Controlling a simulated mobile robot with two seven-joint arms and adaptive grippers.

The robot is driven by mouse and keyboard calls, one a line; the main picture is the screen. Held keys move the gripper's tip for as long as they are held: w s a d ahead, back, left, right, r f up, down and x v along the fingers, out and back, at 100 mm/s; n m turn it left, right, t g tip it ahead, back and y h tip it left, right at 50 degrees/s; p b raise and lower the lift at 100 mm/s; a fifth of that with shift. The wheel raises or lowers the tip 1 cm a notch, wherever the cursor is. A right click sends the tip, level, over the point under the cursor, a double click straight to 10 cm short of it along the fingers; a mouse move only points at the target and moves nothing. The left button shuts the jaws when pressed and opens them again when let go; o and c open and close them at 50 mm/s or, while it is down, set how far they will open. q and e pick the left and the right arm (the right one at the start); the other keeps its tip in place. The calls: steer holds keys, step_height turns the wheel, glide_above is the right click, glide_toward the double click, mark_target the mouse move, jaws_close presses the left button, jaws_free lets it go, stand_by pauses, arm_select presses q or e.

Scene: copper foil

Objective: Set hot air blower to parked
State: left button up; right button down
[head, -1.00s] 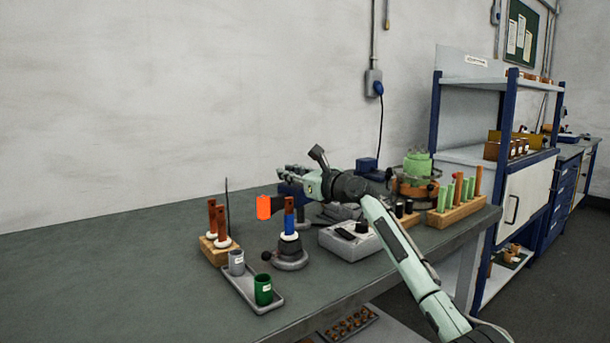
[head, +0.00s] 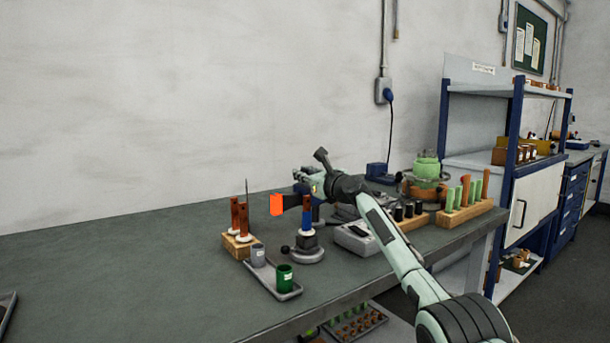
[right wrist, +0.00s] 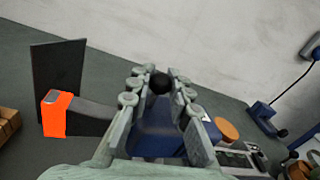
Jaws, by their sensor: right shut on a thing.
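The hot air blower has a blue body, a dark barrel and a bright orange end. In the head view its orange end (head: 276,204) points left above the bench, with the dark barrel behind it. My right gripper (head: 303,184) is shut on the blower. In the right wrist view the blue body (right wrist: 155,138) lies between the fingers of my right gripper (right wrist: 160,90), and the orange end (right wrist: 56,115) sticks out to the left. My left gripper is out of view.
The coil stand (head: 307,246) stands just in front of the blower. A wooden rack (head: 238,249) and a tray with a grey and a green cup (head: 284,279) stand left. A grey control box (head: 356,241) and another rack (head: 466,211) stand right. The bench's left is mostly clear.

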steer(key=c, duration=1.4)
jaws_free()
steer(key=shift+a, duration=0.1)
steer(key=shift+o, duration=0.2)
steer(key=shift+s+d, duration=0.3)
steer(key=shift+s, duration=0.05)
steer(key=v, duration=1.1)
steer(key=shift+s, duration=0.1)
steer(key=shift+c, duration=0.5)
